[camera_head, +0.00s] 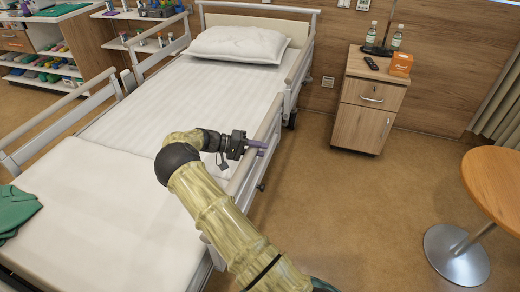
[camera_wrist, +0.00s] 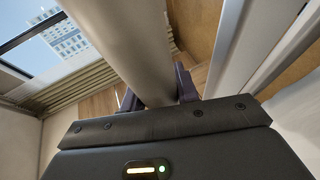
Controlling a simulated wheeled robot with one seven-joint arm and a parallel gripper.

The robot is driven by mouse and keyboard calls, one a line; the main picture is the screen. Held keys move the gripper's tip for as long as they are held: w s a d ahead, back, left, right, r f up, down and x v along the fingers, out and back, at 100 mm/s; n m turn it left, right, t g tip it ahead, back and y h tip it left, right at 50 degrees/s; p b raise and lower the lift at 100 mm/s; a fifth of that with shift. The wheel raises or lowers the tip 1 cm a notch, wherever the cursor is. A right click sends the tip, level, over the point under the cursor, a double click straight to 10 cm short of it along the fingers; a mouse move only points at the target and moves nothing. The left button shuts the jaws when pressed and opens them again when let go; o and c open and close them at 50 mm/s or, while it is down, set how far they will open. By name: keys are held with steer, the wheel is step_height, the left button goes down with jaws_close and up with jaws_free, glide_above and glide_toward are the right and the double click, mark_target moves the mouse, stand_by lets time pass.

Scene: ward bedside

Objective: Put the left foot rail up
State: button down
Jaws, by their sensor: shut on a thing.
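The left foot rail (camera_head: 269,126) runs along the picture-right side of the bed, towards the foot end. Its beige top bar stands at about the mattress edge or a little above; its exact height is hard to tell. My gripper (camera_head: 257,148) reaches across the mattress and is shut on this bar near its middle, with purple fingers around it. In the wrist view the bar (camera_wrist: 125,45) passes between the two fingers of my gripper (camera_wrist: 158,90). My arm and hand hide part of the rail's lower end.
The bed (camera_head: 130,125) has a pillow (camera_head: 240,44) at the far end and green cloth (camera_head: 15,208) at the near left. The head rail (camera_head: 302,62) stands beyond the foot rail. A bedside cabinet (camera_head: 362,120) and a round table (camera_head: 497,180) stand right, with clear floor between.

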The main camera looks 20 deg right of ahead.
steer(key=shift+w+r, duration=0.15)
steer(key=shift+r, duration=0.05)
steer(key=c, duration=1.1)
jaws_free()
steer(key=shift+o, duration=0.2)
steer(key=shift+w+f, duration=0.1)
steer(key=shift+a, duration=0.45)
steer(key=b+v, duration=0.1)
steer(key=v, duration=1.5)
steer(key=shift+a+r+b, duration=0.2)
steer(key=shift+a+b, duration=0.05)
steer(key=shift+b, duration=0.15)
steer(key=shift+w, duration=0.25)
